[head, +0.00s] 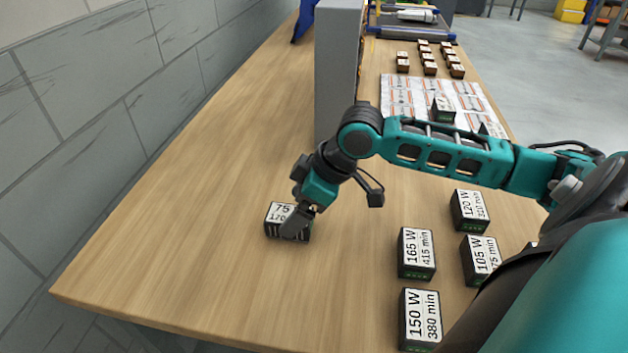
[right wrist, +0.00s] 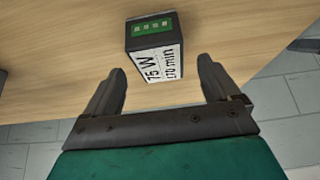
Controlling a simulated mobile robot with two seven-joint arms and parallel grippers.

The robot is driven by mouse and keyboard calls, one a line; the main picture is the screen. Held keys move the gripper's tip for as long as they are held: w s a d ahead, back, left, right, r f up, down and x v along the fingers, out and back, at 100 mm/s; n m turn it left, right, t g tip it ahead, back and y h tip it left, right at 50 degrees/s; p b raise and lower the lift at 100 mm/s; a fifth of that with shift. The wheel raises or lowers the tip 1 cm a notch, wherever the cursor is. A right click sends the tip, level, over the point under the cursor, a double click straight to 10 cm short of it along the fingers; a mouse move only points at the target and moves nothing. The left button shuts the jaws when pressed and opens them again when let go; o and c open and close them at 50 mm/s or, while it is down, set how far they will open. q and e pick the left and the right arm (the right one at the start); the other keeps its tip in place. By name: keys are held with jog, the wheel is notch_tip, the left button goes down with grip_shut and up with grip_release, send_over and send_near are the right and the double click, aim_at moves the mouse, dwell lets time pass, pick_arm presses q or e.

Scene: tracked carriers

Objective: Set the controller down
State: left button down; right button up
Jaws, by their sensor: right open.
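The controller (head: 280,212) is a small dark box with a white label, reading 75 in the head view. It sits on the left part of the wooden table. In the right wrist view the controller (right wrist: 153,45) shows its label and a green connector face, lying just ahead of the fingertips. My right gripper (head: 297,226) is at the controller and partly covers it in the head view. In the right wrist view my right gripper (right wrist: 162,75) is open, its fingers apart with nothing gripped between them. My left gripper is out of view.
Several similar boxes stand to the right: 165 W (head: 416,252), 150 W (head: 420,318), 120 W (head: 469,210) and 105 W (head: 480,259). A grey upright panel (head: 336,70) stands behind. A printed sheet (head: 400,92) lies beyond. The wooden table (head: 180,225) is clear left of the controller.

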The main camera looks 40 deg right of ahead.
jog(key=p+v, duration=0.1)
jog(key=v, duration=0.7)
jog(key=shift+r+p, duration=0.35)
jog(key=shift+p, duration=0.05)
jog(key=shift+s+d, duration=0.1)
